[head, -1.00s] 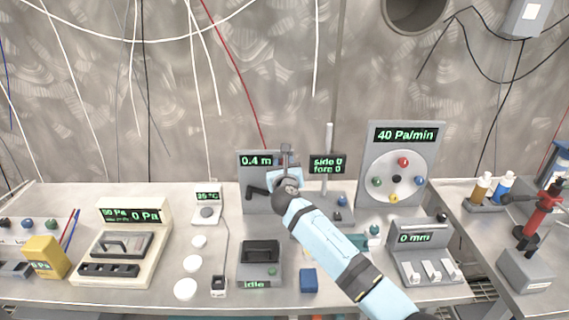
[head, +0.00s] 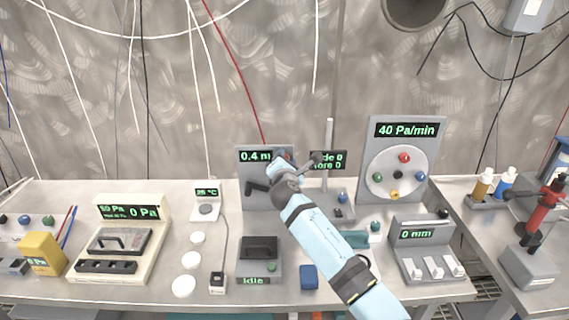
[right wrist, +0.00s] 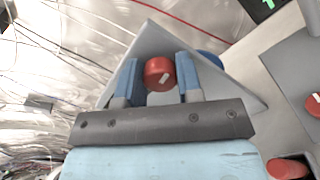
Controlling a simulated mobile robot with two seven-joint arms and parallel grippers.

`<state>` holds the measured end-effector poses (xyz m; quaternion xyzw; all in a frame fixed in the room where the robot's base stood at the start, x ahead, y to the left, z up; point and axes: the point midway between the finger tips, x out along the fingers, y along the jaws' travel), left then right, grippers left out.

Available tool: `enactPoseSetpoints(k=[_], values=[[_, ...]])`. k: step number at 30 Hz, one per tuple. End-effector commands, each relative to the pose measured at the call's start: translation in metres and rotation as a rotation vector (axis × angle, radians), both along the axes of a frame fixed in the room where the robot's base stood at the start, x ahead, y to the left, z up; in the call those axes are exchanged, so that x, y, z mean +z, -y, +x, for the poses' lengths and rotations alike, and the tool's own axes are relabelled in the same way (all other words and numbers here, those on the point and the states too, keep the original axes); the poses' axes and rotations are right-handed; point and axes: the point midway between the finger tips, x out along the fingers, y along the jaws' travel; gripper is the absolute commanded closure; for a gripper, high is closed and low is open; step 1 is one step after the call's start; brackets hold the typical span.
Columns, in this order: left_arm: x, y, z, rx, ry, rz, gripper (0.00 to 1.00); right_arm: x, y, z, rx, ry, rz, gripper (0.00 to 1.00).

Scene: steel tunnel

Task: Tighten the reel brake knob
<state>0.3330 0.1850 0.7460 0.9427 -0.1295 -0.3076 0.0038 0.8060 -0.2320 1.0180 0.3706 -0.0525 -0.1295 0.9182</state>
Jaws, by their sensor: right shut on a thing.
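The reel unit is a grey panel (head: 249,201) with a green "0.4 m" readout (head: 255,155), at the back middle of the bench. My right gripper (head: 283,162) is at the panel's upper right, and my wrist hides most of the fingers in the head view. A grey plate (right wrist: 147,42) lies behind the knob. A dark crank-like handle (head: 257,188) shows on the panel's front. My left gripper is not in view.
A "side 0" display (head: 328,160), partly covered, and a thin post (head: 329,140) stand close right of my wrist. Further right is the 40 Pa/min panel (head: 430,160). A grey "Idle" box (head: 260,268) and a blue block (head: 308,277) stand in front.

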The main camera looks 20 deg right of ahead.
Motion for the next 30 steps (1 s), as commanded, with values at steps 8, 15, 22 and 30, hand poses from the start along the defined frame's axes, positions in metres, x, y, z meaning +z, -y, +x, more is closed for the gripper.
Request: enactPoseSetpoints(k=[8, 15, 22, 30], values=[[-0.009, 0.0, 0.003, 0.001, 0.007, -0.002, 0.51, -0.004, -0.001, 0.0, 0.001, 0.072, 0.256, 0.9], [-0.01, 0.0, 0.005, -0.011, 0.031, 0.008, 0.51, -0.004, -0.001, 0.0, 0.0, 0.134, 0.475, 0.9], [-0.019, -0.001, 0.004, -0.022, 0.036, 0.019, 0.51, -0.004, -0.001, 0.0, 0.0, 0.195, 0.684, 0.9], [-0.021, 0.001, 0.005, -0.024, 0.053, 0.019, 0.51, -0.004, -0.001, 0.0, 0.0, 0.265, 0.932, 0.9]])
